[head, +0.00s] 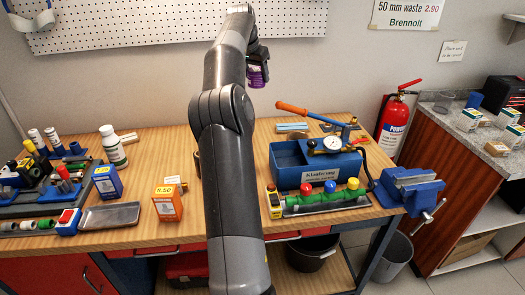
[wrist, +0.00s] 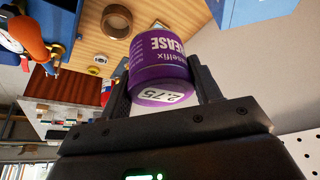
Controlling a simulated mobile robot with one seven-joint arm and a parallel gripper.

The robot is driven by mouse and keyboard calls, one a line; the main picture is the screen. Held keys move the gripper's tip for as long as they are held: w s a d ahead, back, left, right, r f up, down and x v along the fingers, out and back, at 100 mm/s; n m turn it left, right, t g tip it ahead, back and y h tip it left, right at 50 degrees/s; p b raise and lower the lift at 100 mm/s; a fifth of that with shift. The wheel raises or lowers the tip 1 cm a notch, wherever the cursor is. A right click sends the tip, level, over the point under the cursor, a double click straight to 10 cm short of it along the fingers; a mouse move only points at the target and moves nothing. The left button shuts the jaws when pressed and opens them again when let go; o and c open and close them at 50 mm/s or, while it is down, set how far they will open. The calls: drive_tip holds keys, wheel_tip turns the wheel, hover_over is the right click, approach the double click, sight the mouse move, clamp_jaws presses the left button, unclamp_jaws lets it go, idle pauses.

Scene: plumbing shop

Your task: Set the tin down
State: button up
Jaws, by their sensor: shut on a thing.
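My gripper (head: 257,66) is raised high above the back of the wooden workbench, close to the pegboard wall. It is shut on a purple tin (head: 256,77), which shows partly below the jaws in the head view. In the wrist view the tin (wrist: 160,58) sits between the two black fingers (wrist: 158,85). It has white lettering ending in "EASE" and a white price label reading 2.75. My arm hides part of the workbench (head: 150,229) in the head view.
Boxes, a white bottle (head: 113,147), a metal tray (head: 109,216) and fittings crowd the left. Bare wood shows between the bottle and my arm.

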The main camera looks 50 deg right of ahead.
drive_tip(key=shift+s+d+m, duration=0.4)
drive_tip(key=shift+s+d, duration=0.2)
drive_tip(key=shift+s+d+f, duration=0.1)
drive_tip(key=shift+s+d, duration=0.1)
wheel_tip(320, 180, down, 28)
drive_tip(key=shift+r, duration=0.2)
drive_tip(key=shift+f, duration=0.2)
drive_tip(key=o, duration=1.1)
drive_tip(key=shift+c, duration=0.2)
